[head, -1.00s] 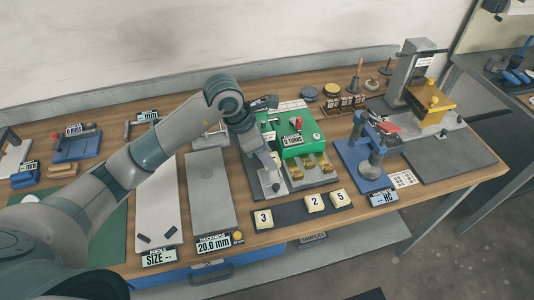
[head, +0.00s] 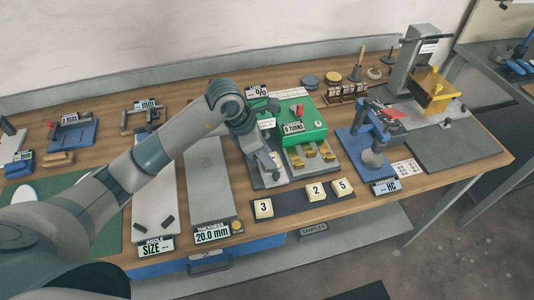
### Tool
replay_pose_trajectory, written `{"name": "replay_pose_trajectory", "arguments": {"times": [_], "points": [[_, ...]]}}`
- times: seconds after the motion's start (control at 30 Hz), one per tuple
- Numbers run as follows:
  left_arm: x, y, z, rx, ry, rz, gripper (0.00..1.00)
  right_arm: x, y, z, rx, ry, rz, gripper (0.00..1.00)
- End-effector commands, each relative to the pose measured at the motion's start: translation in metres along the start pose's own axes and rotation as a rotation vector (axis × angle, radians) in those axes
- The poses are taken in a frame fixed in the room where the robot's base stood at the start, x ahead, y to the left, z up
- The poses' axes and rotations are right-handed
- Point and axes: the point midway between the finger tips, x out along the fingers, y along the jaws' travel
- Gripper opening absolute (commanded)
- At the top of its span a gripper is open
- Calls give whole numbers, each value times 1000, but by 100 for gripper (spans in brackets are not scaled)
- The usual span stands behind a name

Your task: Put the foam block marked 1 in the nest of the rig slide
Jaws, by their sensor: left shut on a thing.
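The rig is a green box (head: 303,122) with a "0 TURNS" display and a grey slide bed in front. My left gripper (head: 272,164) is over the left grey plate (head: 270,182) of the rig, pointing down. It is shut on a small pale block (head: 276,158), mostly hidden by the gripper; I cannot read its mark. Whether the block touches the plate I cannot tell. The nest is hidden or too small to make out. Foam blocks marked 3 (head: 263,208), 2 (head: 316,190) and 5 (head: 342,187) sit on a dark strip in front. My right gripper is not in view.
Brass clamps (head: 310,154) stand right of the plate. A blue press (head: 368,146) stands further right, and a yellow-topped fixture (head: 432,92) behind it. A grey thickness plate (head: 208,185) lies left. My left arm crosses the table's left side.

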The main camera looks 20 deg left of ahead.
Motion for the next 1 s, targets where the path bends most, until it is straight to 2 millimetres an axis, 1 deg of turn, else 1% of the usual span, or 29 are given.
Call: {"name": "replay_pose_trajectory", "arguments": {"times": [0.43,1.0], "points": [[1,0,0,0,0,0,10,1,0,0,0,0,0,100],[6,0,-3,0,0,1,10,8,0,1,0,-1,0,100]]}}
